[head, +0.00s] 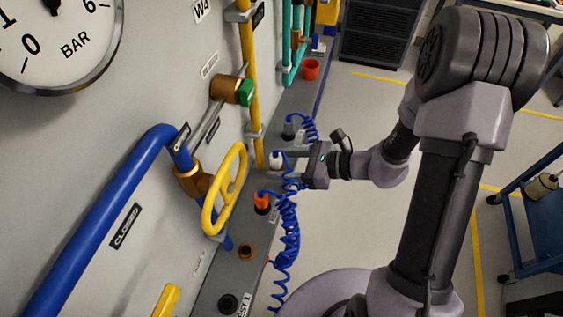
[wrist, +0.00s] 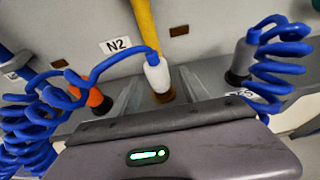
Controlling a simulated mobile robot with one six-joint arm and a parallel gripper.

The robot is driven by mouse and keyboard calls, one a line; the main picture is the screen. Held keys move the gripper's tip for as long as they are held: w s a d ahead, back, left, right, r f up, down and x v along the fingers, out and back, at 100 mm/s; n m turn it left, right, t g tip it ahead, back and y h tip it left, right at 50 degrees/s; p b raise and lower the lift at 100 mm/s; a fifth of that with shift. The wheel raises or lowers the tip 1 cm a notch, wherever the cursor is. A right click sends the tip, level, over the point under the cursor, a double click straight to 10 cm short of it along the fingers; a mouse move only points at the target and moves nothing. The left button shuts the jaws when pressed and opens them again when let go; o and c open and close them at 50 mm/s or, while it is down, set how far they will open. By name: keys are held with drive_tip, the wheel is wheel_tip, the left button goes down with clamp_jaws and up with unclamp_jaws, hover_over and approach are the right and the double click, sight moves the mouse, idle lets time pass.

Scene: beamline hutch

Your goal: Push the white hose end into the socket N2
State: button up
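The white hose end (wrist: 157,76) stands nearly upright on a brown socket (wrist: 165,96) in the wrist view, in front of the label N2 (wrist: 118,45). A blue coiled hose leaves its top. How deep it sits in the socket cannot be told. My gripper (wrist: 162,78) is open, one finger on each side of the white hose end, with a visible gap at the right finger. In the head view, the white hose end (head: 276,160) shows at the tips of my gripper (head: 286,163), low by the panel. The lower part of the hose end is partly hidden there.
An orange hose end (wrist: 98,100) stands close left of my fingers, and a grey one (wrist: 243,60) to the right, both with blue coils. A yellow pipe (wrist: 146,22) rises just behind. A yellow handwheel (head: 224,190) juts from the panel.

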idle(0.3)
drive_tip(key=p+v, duration=0.5)
drive_tip(key=v, duration=1.2)
drive_tip(key=s+a+r+n+h+b, duration=0.1)
drive_tip(key=s+a+r+n+h, duration=0.2)
drive_tip(key=s+r+n+h, duration=0.2)
drive_tip(key=s+a+r+n+h, duration=0.4)
drive_tip(key=s+r+n+h, duration=0.1)
drive_tip(key=r+n, duration=0.5)
drive_tip(key=s+n, duration=0.1)
drive_tip(key=n, duration=0.1)
drive_tip(key=shift+a+r+n+t+h+b, duration=0.2)
drive_tip(key=shift+a+n+t+h+b, duration=0.1)
drive_tip(key=shift+a+t+h+b, duration=0.1)
